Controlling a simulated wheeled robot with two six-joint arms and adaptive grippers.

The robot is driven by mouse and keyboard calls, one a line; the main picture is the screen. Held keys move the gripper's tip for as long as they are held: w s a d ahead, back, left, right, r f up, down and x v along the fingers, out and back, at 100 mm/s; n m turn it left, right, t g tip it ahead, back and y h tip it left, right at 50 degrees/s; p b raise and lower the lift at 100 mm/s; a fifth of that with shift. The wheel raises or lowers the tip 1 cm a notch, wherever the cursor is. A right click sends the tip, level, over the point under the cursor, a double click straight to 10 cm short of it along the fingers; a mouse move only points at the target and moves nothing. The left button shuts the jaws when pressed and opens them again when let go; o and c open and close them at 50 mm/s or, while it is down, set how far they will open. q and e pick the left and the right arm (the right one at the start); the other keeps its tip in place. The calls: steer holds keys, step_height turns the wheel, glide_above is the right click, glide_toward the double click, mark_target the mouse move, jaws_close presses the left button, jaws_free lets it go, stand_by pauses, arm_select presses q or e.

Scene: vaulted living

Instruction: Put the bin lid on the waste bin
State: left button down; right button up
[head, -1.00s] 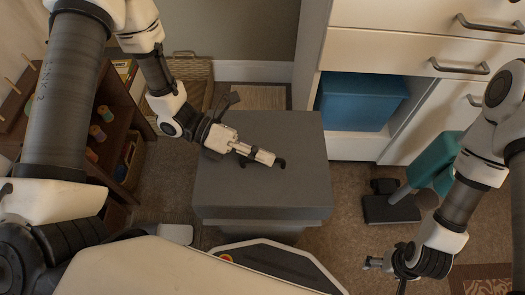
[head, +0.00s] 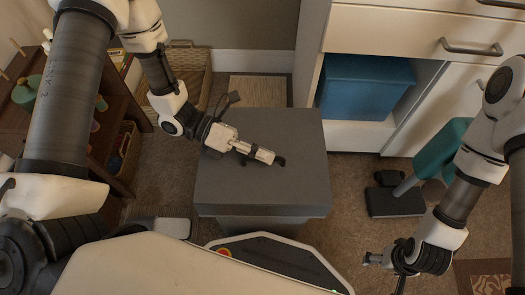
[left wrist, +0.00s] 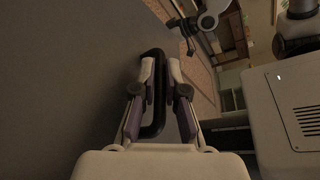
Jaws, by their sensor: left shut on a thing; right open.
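The bin lid (head: 262,185) is a flat, dark grey square with a small black handle in its middle. My left gripper (head: 272,158) is shut on that handle, and the lid hangs or rests level under it. In the left wrist view the lid (left wrist: 60,80) fills the left side, with the black handle (left wrist: 155,95) between the fingers. A narrower grey body, seemingly the waste bin (head: 265,225), shows just below the lid's near edge. The lid hides most of it, and I cannot tell whether they touch. My right gripper (head: 385,270) is open and empty at the lower right.
A white cabinet with a blue box (head: 365,86) stands behind to the right. A teal upright cleaner (head: 440,150) stands on the carpet at the right. A dark wooden shelf (head: 115,150) is at the left, with a wicker basket (head: 185,75) behind.

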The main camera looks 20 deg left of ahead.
arm_select(q)
steer(key=shift+f+b, duration=0.55)
steer(key=shift+f, duration=0.25)
steer(key=c, duration=1.1)
jaws_free()
steer(key=shift+f, duration=0.1)
steer(key=shift+c, duration=0.2)
steer(key=shift+w+a+r, duration=0.1)
steer(key=shift+a+r, duration=0.1)
steer(key=shift+a, duration=0.15)
steer(key=v, duration=1)
steer(key=shift+r, duration=0.1)
steer(key=shift+a, duration=0.65)
